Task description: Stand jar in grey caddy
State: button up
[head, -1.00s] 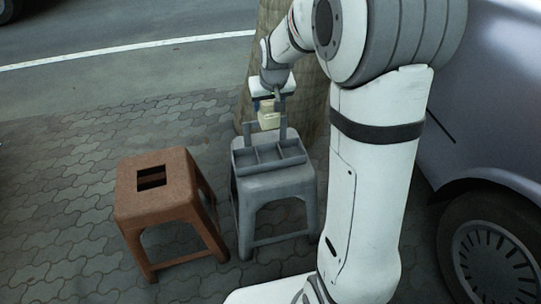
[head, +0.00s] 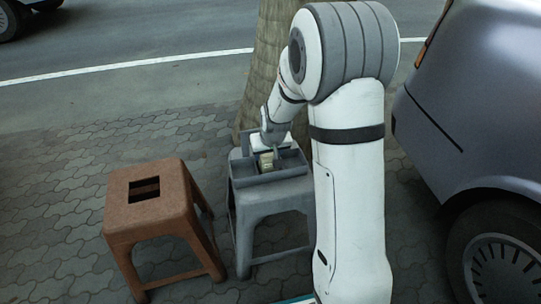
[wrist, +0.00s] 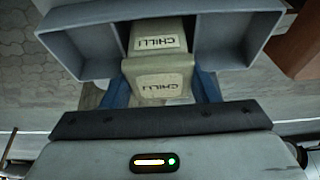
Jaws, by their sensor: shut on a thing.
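The jar is a pale, boxy one with CHILLI labels, seen at the caddy in the head view (head: 266,162) and close up in the wrist view (wrist: 160,66). The grey caddy (head: 291,162) stands on a grey stool and also shows in the wrist view (wrist: 222,18). My gripper (wrist: 162,92) is shut on the jar, with a blue finger on each side. The jar's far part is between the dividers of the caddy's middle compartment. Whether its base touches the caddy floor is hidden.
The grey stool (head: 262,204) stands beside a tree trunk (head: 262,75). A brown stool (head: 170,205) with a slot in its top stands to the left. A parked car (head: 470,120) is on the right.

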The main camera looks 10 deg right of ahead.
jog(key=shift+r, duration=0.1)
jog(key=shift+f, duration=0.25)
jog(key=o, duration=1)
jog(key=shift+r, duration=0.1)
jog(key=shift+o, duration=0.2)
